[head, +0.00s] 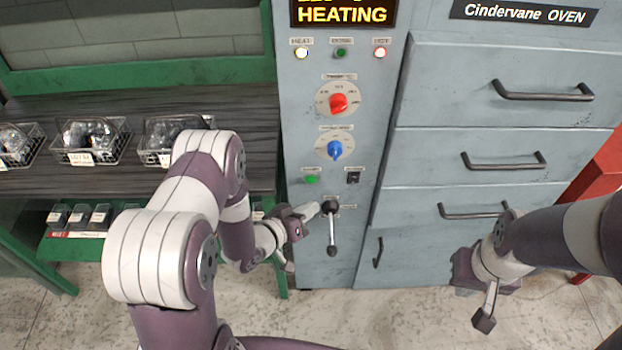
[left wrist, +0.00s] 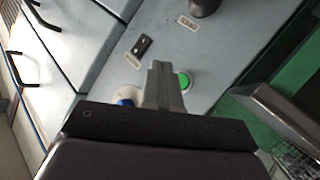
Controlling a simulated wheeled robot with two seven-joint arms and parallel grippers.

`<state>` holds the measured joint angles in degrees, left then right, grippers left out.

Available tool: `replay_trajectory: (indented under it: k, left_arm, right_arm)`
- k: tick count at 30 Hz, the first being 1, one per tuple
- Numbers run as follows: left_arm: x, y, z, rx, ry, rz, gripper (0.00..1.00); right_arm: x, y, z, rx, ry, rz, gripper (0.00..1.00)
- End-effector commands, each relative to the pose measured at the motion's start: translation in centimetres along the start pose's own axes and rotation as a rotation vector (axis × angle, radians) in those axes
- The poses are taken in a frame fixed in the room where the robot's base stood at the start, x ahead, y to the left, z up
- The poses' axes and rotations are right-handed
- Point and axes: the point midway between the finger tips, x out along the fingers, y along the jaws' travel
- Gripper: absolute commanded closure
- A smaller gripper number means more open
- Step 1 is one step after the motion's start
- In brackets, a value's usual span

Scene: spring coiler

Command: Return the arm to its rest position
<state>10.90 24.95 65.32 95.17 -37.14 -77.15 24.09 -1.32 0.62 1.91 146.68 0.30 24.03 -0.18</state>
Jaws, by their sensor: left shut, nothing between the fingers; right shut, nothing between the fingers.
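My left gripper (head: 312,211) is in front of the oven's control panel, close to the lever (head: 332,232) with a dark knob at its lower end. I cannot tell in the head view whether it touches the lever mount. In the left wrist view its fingers (left wrist: 164,88) are shut together and empty, with the green button (left wrist: 184,80) just beside them and a blue knob (left wrist: 126,98) partly hidden behind. My right gripper (head: 487,308) is at the lower right, pointing down in front of the lower drawers, shut and empty.
The grey oven cabinet has drawers with protruding handles (head: 542,92) at right. A red knob (head: 338,102) and lit display reading HEATING (head: 343,14) are on the panel. A dark shelf (head: 60,190) with wire baskets (head: 92,143) stands left. Concrete floor (head: 400,315) shows below.

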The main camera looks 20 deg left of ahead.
Motion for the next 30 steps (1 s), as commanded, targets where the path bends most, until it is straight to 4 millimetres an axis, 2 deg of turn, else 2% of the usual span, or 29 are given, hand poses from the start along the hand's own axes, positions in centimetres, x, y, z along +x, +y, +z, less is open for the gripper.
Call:
replay_trajectory:
  k: [17,20,22,24,26,27,29,30]
  left_arm:
    - [0.0,0.0,0.0,0.006,-0.001,0.000,1.00]
    - [-0.2,-1.2,2.0,0.041,-0.099,-0.057,1.00]
    - [-1.8,-3.1,5.6,0.060,-0.281,-0.171,1.00]
    - [-4.5,-5.3,7.1,0.090,-0.507,-0.323,1.00]
    - [-7.7,-5.8,6.8,0.105,-0.705,-0.440,1.00]
    - [-10.1,-5.3,6.0,0.102,-0.826,-0.503,1.00]
    - [-13.9,-3.3,4.3,0.077,-0.983,-0.568,1.00]
    - [-16.3,-1.4,3.0,0.053,-1.066,-0.592,1.00]
  right_arm:
    - [0.0,0.0,0.0,0.000,0.000,0.000,1.00]
    - [0.0,0.0,0.0,0.000,0.000,0.000,1.00]
    - [0.0,0.0,0.0,0.000,0.000,0.000,1.00]
    - [0.0,0.0,0.0,0.000,0.000,0.000,1.00]
    - [0.0,0.0,0.0,0.000,0.000,0.000,1.00]
    - [0.0,0.0,0.0,0.000,0.000,0.000,1.00]
    - [0.0,0.0,0.0,0.000,0.000,0.000,1.00]
    - [0.0,0.0,0.0,0.000,0.000,0.000,1.00]
